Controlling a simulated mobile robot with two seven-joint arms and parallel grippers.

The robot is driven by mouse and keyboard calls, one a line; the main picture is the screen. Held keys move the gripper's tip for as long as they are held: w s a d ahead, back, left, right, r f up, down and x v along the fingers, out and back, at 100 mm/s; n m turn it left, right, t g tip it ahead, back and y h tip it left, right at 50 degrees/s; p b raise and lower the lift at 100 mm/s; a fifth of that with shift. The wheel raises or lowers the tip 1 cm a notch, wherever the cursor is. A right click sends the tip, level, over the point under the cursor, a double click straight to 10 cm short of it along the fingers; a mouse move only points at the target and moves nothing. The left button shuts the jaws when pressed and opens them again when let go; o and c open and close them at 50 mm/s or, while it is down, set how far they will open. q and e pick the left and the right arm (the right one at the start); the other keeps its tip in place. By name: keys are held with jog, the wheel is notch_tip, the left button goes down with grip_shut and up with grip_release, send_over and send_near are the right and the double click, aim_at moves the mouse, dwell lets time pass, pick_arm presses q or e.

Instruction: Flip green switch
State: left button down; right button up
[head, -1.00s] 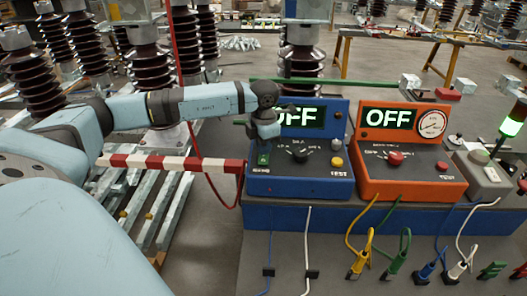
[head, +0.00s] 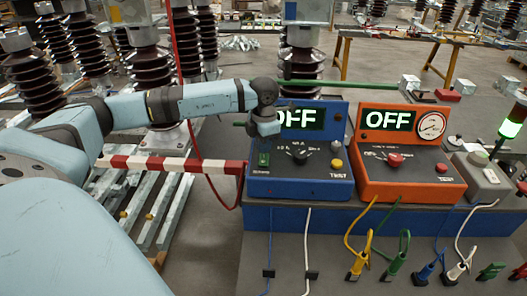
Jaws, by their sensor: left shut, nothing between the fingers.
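The green switch (head: 263,159) sits at the left end of the sloped top of the blue control box (head: 300,188). The blue box's display (head: 302,118) reads OFF in lit letters. My left arm reaches in from the left, and my left gripper (head: 265,134) is shut and empty just above the green switch, pointing down. It covers the left end of the display. A small gap seems to lie between the fingertips and the switch. The switch's exact tilt is too small to tell. My right gripper is out of view.
The blue box also has a black knob (head: 300,154) and a yellow button (head: 336,163). An orange box (head: 408,190) with a red button and OFF display stands to the right. Coloured clips and cables lie in front. A red-and-white barrier (head: 170,163) runs at left.

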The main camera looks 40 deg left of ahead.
aim_at(264, 156)
pick_arm(q)
jog(key=shift+r+p, duration=1.1)
jog(key=shift+r, duration=1.35)
jog(key=shift+d, duration=0.1)
